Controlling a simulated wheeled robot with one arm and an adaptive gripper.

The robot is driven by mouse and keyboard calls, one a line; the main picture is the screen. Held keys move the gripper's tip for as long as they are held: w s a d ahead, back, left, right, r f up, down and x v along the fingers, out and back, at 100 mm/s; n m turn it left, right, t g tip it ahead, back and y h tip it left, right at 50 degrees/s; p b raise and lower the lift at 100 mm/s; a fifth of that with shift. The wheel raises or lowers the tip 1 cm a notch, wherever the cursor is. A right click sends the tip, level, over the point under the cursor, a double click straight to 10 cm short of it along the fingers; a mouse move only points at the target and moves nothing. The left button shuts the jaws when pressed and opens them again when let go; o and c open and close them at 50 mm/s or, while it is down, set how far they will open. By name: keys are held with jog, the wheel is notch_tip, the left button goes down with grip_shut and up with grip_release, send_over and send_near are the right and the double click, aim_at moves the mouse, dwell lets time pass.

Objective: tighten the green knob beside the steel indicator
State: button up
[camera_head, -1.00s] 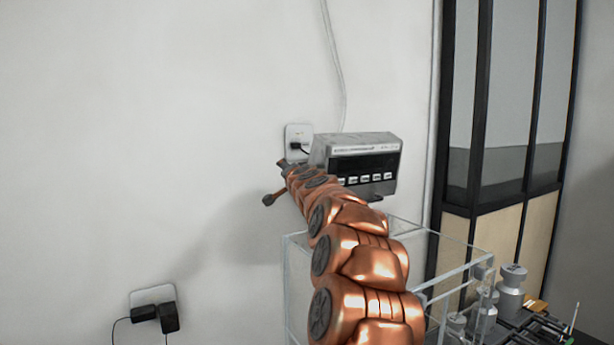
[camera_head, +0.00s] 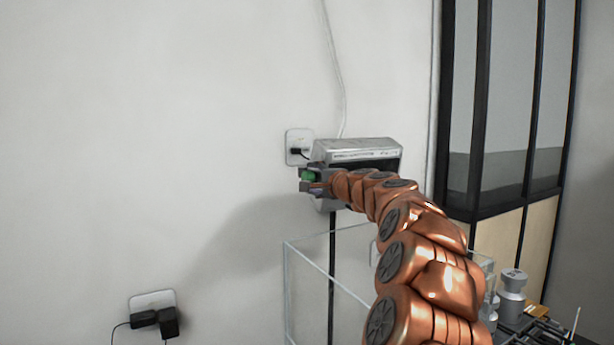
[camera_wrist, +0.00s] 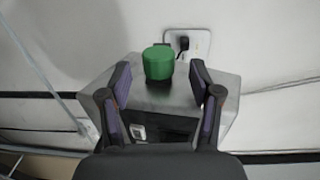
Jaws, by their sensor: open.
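The green knob (camera_wrist: 158,62) is on the side of the steel indicator (camera_wrist: 219,103), and in the wrist view it sits between the two fingertips of my open gripper (camera_wrist: 160,80). There is a gap on each side of the knob, with no visible contact. In the head view the green knob (camera_head: 308,175) shows between the fingers of my gripper (camera_head: 304,178), at the left side of the steel indicator (camera_head: 350,150). My arm covers much of the indicator's front and buttons there.
A wall socket with a plug (camera_head: 298,147) is just behind and left of the indicator. A clear glass case (camera_head: 300,275) stands below my arm. Steel weights (camera_head: 512,292) stand at the lower right.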

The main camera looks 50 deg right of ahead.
aim_at(307, 178)
jog(key=shift+p+x, duration=0.65)
jog(key=shift+x, duration=1.45)
jog(key=shift+f, duration=0.1)
jog(key=shift+c, duration=0.4)
jog(key=c, duration=1.1)
jog(key=t+b, duration=0.1)
jog(key=b, duration=0.4)
jog(key=shift+a+f, duration=0.15)
jog(key=shift+f, duration=0.05)
jog(key=t+h+b, duration=0.1)
jog(key=b, duration=0.5)
jog(key=shift+r+t+b, duration=0.15)
jog(key=shift+t+b, duration=0.25)
jog(key=o, duration=1.2)
